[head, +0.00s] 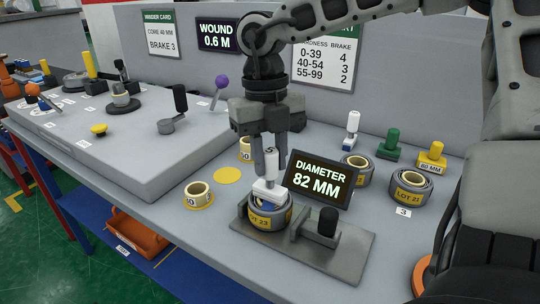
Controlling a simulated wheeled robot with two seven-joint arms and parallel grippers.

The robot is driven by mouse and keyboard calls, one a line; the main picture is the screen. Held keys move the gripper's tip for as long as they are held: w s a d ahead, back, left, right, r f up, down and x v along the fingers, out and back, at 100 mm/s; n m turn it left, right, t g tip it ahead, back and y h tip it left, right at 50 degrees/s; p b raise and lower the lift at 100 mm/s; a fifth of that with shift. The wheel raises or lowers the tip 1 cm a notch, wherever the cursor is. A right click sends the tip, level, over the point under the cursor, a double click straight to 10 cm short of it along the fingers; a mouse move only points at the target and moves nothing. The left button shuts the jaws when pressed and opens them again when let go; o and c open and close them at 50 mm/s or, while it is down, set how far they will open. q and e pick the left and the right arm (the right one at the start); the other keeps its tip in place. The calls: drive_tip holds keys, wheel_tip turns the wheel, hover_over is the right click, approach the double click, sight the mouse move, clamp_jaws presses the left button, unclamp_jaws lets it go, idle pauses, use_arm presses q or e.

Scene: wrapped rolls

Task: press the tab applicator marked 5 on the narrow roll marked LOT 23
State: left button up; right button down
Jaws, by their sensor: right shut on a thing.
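My right gripper (270,158) is shut on a white-handled applicator (268,187); no number on it can be read. The applicator's base is at the top of a grey roll (267,218) with a yellow LOT 23 label; I cannot tell whether it is pressed. This roll sits on a grey gauge plate (345,262) beside a black-knobbed slide. Another LOT 23 roll (410,193) stands at the right by a card marked 3. A similar roll (354,176) stands behind it. White (351,132), green (389,145) and yellow (432,157) applicators stand at the back right. My left gripper is out of view.
A display (316,182) reading DIAMETER 82 MM stands close behind the gauge. Small cream rolls (198,194) and a yellow disc (227,175) lie left of it. A raised grey console (110,155) with levers and knobs fills the left. An orange bin (138,238) is below the bench.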

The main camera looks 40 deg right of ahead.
drive_tip(key=shift+s+f, duration=0.15)
drive_tip(key=shift+f, duration=0.05)
idle(0.4)
drive_tip(key=shift+r+p, duration=2.6)
drive_tip(key=shift+r, duration=1.5)
